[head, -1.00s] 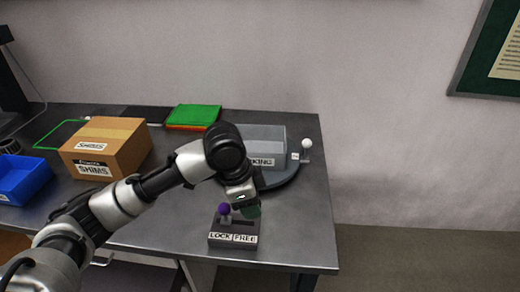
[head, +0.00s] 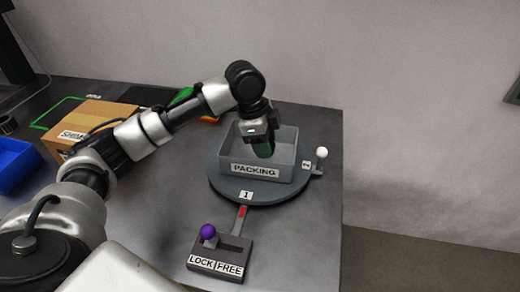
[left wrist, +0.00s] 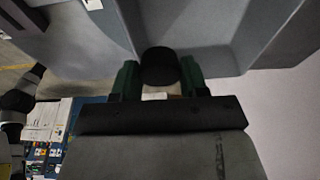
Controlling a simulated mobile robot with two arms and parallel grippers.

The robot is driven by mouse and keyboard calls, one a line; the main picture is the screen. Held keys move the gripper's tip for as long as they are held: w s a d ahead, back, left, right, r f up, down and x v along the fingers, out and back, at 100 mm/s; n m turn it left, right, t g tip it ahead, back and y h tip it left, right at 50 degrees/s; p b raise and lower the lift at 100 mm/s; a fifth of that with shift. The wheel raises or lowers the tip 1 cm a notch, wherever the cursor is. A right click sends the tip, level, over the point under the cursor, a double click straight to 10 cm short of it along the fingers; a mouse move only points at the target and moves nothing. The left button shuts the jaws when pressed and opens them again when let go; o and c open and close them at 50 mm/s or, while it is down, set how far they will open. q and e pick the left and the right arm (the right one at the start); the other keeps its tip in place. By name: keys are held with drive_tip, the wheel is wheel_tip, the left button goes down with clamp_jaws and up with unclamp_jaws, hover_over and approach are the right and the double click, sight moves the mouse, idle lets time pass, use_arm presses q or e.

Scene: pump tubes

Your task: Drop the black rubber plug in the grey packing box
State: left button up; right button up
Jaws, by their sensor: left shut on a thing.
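The grey packing box (head: 284,167), labelled PACKING, stands on a round dark turntable (head: 225,187). My left gripper (head: 263,150), with green fingers, points down over the open box. Its fingertips appear within the box's outline in the head view; their exact height is unclear. In the left wrist view the black rubber plug (left wrist: 160,66) is between the two green fingers, which are shut on it. Grey box walls (left wrist: 215,30) surround it there. The plug is hidden in the head view. My right gripper is out of view.
A lever base marked LOCK and FREE (head: 220,257) stands in front of the turntable, its purple knob (head: 208,231) on the LOCK side. A white knob (head: 322,153) sticks out at the turntable's right. A cardboard SHIMS box (head: 105,112) and blue bin (head: 15,165) stand left.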

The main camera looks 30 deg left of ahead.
use_arm(q)
drive_tip(key=w+a+f, duration=0.3)
drive_tip(key=shift+w+a, duration=0.15)
drive_tip(key=shift+w, duration=0.15)
drive_tip(key=shift+w+a+f, duration=0.1)
drive_tip(key=shift+a+f, duration=0.1)
drive_tip(key=shift+f, duration=0.1)
wheel_tip(320, 180, down, 3)
drive_tip(key=shift+f, duration=0.35)
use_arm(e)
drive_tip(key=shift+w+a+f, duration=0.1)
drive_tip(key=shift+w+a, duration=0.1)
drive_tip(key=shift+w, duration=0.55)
use_arm(q)
drive_tip(key=o, duration=0.9)
drive_tip(key=shift+f, duration=0.1)
